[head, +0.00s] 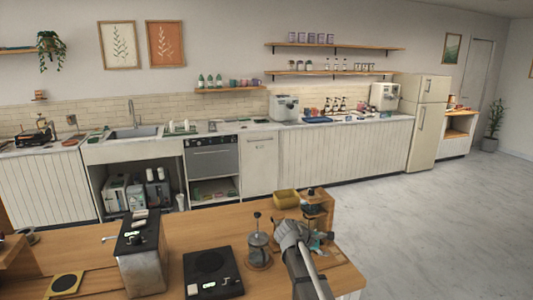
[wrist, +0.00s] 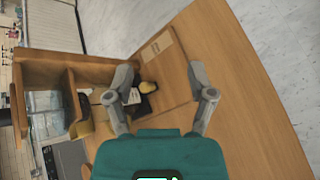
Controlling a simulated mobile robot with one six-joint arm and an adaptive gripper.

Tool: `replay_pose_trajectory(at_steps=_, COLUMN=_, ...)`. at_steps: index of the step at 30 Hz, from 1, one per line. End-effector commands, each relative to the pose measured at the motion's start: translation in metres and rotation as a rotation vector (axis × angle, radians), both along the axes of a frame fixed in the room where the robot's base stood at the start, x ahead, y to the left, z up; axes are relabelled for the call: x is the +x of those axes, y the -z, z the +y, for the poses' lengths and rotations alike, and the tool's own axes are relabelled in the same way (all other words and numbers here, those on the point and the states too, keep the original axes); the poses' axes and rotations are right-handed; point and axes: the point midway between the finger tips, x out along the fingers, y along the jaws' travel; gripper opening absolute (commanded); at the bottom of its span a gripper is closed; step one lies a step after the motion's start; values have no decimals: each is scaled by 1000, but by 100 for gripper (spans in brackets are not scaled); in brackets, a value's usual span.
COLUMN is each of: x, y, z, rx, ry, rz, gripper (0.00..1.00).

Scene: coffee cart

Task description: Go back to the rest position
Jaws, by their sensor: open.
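My gripper (head: 325,238) is above the right end of the wooden counter in the head view, beside the French press. In the wrist view my gripper (wrist: 160,76) has its two grey fingers spread wide, with nothing held between them. In the head view the arm hides part of the counter's right end.
The French press (head: 258,245), a black scale (head: 212,272) and a metal machine (head: 142,262) stand left of my arm. In the wrist view, a wooden shelf (wrist: 85,65) is left. Open floor (head: 440,225) lies right.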

Motion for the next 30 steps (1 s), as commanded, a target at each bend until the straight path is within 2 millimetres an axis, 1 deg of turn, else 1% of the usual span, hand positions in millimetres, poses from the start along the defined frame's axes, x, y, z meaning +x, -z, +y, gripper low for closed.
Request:
replay_pose_trajectory(at_steps=1, x=-24, y=9, z=-6, rx=77, ry=59, rz=-25, gripper=71)
replay_pose_trajectory(at_steps=5, x=-67, y=31, z=-10, rx=279, ry=223, rz=-87, gripper=71)
replay_pose_trajectory(at_steps=6, x=-80, y=37, z=-9, rx=338, ry=275, rz=-104, gripper=71)
replay_pose_trajectory(at_steps=8, x=-101, y=46, z=-8, rx=426, ry=360, rz=-126, gripper=71)
replay_pose_trajectory(at_steps=12, x=-146, y=63, z=-1, rx=617, ry=563, rz=-165, gripper=71)
replay_pose_trajectory(at_steps=15, x=-178, y=71, z=7, rx=741, ry=716, rz=-182, gripper=71)
replay_pose_trajectory(at_steps=18, x=-206, y=76, z=16, rx=846, ry=860, rz=-189, gripper=71)
replay_pose_trajectory(at_steps=21, x=-227, y=79, z=25, rx=924, ry=979, rz=-187, gripper=71)
replay_pose_trajectory(at_steps=24, x=-240, y=80, z=32, rx=974, ry=1061, rz=-183, gripper=71)
replay_pose_trajectory(at_steps=27, x=-247, y=80, z=35, rx=1001, ry=1106, rz=-179, gripper=71)
replay_pose_trajectory(at_steps=30, x=-248, y=80, z=36, rx=1009, ry=1122, rz=-178, gripper=71)
